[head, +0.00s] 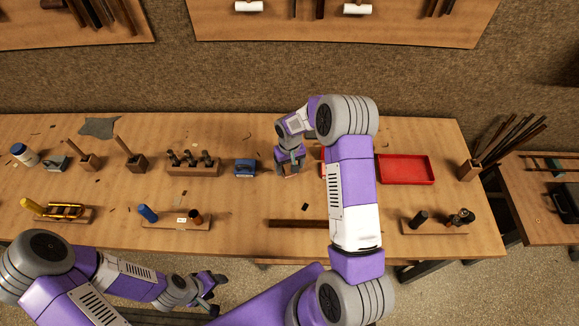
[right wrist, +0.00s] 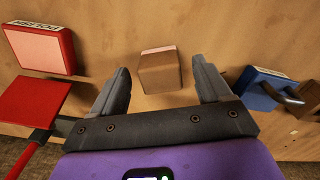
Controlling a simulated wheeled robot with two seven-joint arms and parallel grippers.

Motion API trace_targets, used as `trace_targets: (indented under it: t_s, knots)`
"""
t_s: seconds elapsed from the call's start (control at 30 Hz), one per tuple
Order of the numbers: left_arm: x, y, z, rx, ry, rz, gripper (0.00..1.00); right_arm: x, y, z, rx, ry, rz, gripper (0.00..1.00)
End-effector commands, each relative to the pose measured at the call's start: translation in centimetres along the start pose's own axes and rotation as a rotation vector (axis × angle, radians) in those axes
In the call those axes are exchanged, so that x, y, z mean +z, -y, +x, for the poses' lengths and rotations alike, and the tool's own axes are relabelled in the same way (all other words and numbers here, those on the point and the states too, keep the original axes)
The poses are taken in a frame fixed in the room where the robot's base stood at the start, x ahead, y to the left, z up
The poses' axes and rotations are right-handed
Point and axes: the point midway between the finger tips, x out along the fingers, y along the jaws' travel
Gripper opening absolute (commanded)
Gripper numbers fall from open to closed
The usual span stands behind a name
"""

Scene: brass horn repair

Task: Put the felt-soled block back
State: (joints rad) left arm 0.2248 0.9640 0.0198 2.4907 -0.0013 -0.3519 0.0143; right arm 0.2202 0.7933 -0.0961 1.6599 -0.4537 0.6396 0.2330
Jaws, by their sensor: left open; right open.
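A brown wooden block with a pale pinkish strip along one edge, seemingly the felt-soled block (right wrist: 160,75), sits on the bench in the right wrist view. My right gripper (right wrist: 160,88) is open, with its fingers either side of the block and visible gaps to it. In the head view my right gripper (head: 290,168) points down over the middle of the bench and mostly hides the block. My left gripper (head: 217,294) is open and empty, in front of the bench's near edge.
A blue box (head: 245,168) stands left of the right gripper; a red tray (head: 405,169) lies to the right. A red box (right wrist: 40,50) with a pink top is near the block. A wooden rack (head: 193,170) and a dark bar (head: 298,223) are also on the bench.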

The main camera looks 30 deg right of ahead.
Motion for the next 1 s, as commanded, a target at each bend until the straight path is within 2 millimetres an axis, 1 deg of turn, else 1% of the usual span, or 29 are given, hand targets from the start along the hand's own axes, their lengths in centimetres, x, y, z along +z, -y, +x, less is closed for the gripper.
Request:
trace_targets:
  t_s: [0.03,0.3,0.4,0.5,0.7,1.0]
  knots:
    - [0.0,0.0,-0.1,0.0,0.0,0.0,0.59,-0.1,0.0,-1.2,0.0,-0.005,0.0,0.77]
    - [0.0,-0.2,-0.5,0.0,0.0,0.0,0.59,-0.1,0.0,-7.1,0.0,-0.005,-0.001,0.77]
    - [0.0,-0.2,-0.6,0.0,0.0,0.0,0.59,0.0,0.0,-8.8,-0.001,-0.003,0.0,0.77]
    - [0.1,-0.2,-0.7,0.0,0.001,0.0,0.59,0.0,0.0,-10.1,0.0,-0.003,-0.001,0.77]
    - [0.1,-0.3,-0.7,0.0,0.0,0.0,0.59,0.0,0.0,-11.0,0.0,0.0,-0.002,0.77]
    - [0.1,-0.3,-0.7,0.0,0.001,0.0,0.59,0.0,0.0,-10.9,0.0,0.0,-0.001,0.77]
